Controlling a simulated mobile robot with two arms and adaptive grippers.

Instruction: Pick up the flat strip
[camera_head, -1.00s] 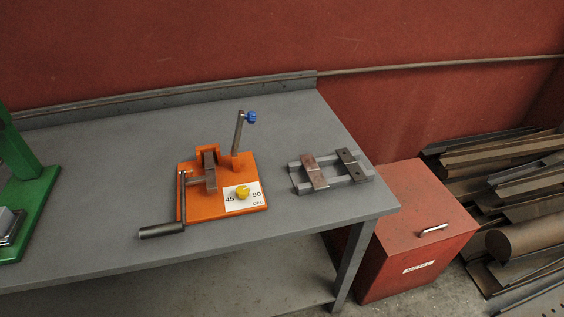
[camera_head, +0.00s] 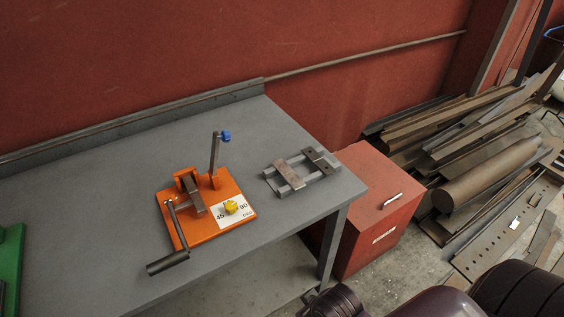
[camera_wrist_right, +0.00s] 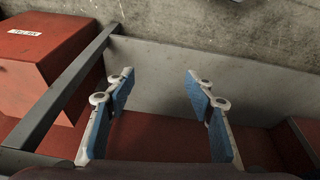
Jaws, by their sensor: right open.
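Two flat pieces lie across a grey two-bar rack (camera_head: 269,173) near the right end of the workbench. One is a brownish flat strip (camera_head: 289,175); the other is a darker strip with holes (camera_head: 320,161). I cannot tell which one the task means. In the right wrist view my right gripper (camera_wrist_right: 158,88) is open and empty, with blue pads on its fingers. Neither strip shows there. Parts of my dark arm show at the bottom right of the head view, but no gripper is visible in it. My left gripper is in neither view.
An orange bending tool (camera_head: 205,230) with a long handle stands on the grey workbench (camera_head: 100,200), left of the rack. A red box (camera_head: 362,225) stands beside the bench's right end, also in the right wrist view (camera_wrist_right: 40,60). Metal stock (camera_head: 470,140) lies on the floor at right.

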